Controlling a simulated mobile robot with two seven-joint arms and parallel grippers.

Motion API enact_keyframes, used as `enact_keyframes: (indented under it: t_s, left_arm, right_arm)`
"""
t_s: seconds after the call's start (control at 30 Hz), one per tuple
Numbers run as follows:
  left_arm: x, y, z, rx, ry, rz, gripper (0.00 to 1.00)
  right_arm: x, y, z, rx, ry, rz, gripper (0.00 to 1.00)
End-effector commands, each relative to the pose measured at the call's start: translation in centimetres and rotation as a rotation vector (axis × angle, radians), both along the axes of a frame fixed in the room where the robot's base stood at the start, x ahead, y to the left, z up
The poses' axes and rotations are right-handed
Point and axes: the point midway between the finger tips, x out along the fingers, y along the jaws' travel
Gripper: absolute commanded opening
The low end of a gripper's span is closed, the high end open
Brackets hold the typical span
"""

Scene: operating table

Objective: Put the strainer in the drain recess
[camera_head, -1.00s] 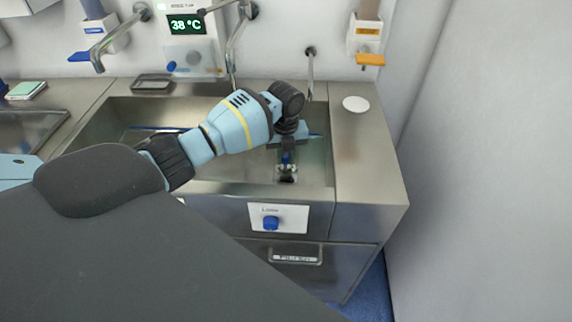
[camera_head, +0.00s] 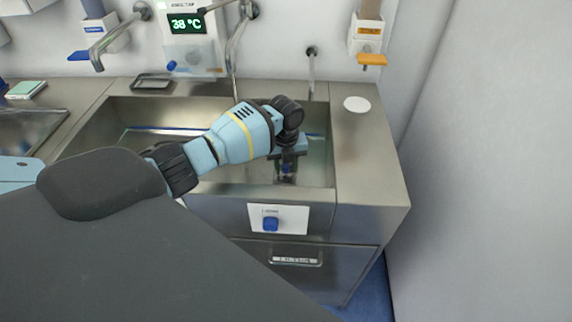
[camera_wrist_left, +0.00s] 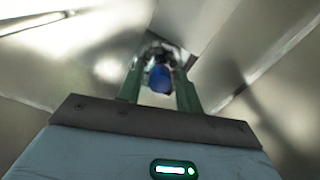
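My left gripper (camera_head: 286,172) reaches down into the right-hand sink basin, fingers pointing down close to the basin floor. In the left wrist view its two green fingers (camera_wrist_left: 160,88) stand on either side of a blue knob (camera_wrist_left: 160,78), which looks like the strainer's handle. Whether the fingers press on the knob is unclear. A shiny metal part (camera_wrist_left: 161,52) shows beyond the knob, blurred; it may be the strainer body or the drain rim. The drain recess is hidden or too small to make out under the gripper. My right gripper is not in view.
Steel basin walls surround the gripper, with the front rim (camera_head: 240,194) close by. Taps (camera_head: 311,75) hang over the back edge. A white disc (camera_head: 356,104) lies on the clear right counter (camera_head: 362,150). A dark tray (camera_head: 152,84) sits on the back ledge.

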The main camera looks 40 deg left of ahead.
Motion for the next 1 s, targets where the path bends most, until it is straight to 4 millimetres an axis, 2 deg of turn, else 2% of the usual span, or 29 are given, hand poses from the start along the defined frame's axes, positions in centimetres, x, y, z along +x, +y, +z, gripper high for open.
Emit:
enact_keyframes:
  t_s: [0.33,0.47,1.0]
  left_arm:
    - [0.0,0.0,0.1,-0.001,-0.001,0.0,0.44]
    - [0.1,0.0,1.0,0.0,-0.004,0.0,0.44]
    - [0.1,0.0,10.7,-0.001,-0.004,0.0,0.44]
  right_arm:
    - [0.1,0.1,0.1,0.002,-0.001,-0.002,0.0]
    - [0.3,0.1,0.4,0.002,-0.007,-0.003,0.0]
    - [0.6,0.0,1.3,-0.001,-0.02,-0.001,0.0]
